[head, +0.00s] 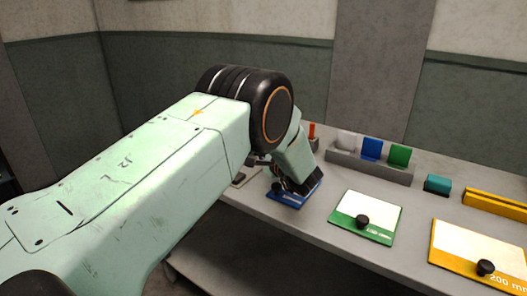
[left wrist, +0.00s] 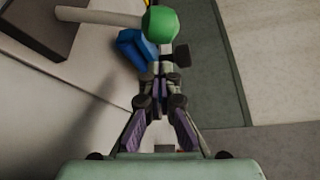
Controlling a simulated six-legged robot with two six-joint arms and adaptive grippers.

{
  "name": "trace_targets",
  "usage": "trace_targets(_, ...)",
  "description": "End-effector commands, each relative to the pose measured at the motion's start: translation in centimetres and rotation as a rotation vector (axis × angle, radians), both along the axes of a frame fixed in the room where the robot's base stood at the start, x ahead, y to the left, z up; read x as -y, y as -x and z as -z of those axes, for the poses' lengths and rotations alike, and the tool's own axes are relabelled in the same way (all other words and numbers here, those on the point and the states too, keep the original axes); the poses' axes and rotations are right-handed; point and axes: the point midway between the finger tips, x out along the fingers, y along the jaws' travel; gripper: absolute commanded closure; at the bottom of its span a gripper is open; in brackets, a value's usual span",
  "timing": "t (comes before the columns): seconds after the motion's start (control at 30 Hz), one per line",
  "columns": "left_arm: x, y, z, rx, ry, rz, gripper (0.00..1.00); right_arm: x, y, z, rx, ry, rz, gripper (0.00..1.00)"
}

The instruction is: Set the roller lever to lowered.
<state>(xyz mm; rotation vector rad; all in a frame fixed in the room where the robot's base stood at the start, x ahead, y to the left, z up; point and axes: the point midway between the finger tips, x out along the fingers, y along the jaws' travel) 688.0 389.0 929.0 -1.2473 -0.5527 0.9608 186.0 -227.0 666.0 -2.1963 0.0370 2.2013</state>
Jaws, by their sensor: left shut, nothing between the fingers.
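A lever with a pale rod (left wrist: 100,16) and a round green knob (left wrist: 160,24) shows at the top of the left wrist view. The rod runs from a dark block (left wrist: 42,24) to the knob. I take this for the roller lever; I cannot tell whether it is raised or lowered. It is not visible in the head view, where my arm covers much of the bench. My left gripper (head: 290,186) appears over a blue die plate. Its closed, empty fingers (left wrist: 159,72) point toward the knob in the left wrist view; contact is unclear. My right gripper is not in view.
The bench (head: 412,205) carries the blue die plate (head: 286,199), a green one (head: 347,231) and a yellow one (head: 455,268), with black knobs. Behind stand a grey rack (head: 370,168), a teal block (head: 437,184) and a yellow bar (head: 495,203). A blue object (left wrist: 134,48) lies beside the fingers.

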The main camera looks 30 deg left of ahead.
Motion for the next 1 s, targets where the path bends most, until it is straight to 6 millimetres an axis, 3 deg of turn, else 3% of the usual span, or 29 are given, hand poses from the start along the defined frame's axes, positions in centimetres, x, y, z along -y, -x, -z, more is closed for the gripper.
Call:
trace_targets(0.4, -0.5, 2.3, -0.7, -0.002, 0.001, 0.000, 1.00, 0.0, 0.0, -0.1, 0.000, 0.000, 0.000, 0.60)
trace_targets(1.0, -0.5, 2.2, -0.9, 0.036, 0.003, 0.000, 1.00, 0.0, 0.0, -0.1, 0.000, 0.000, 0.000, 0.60)
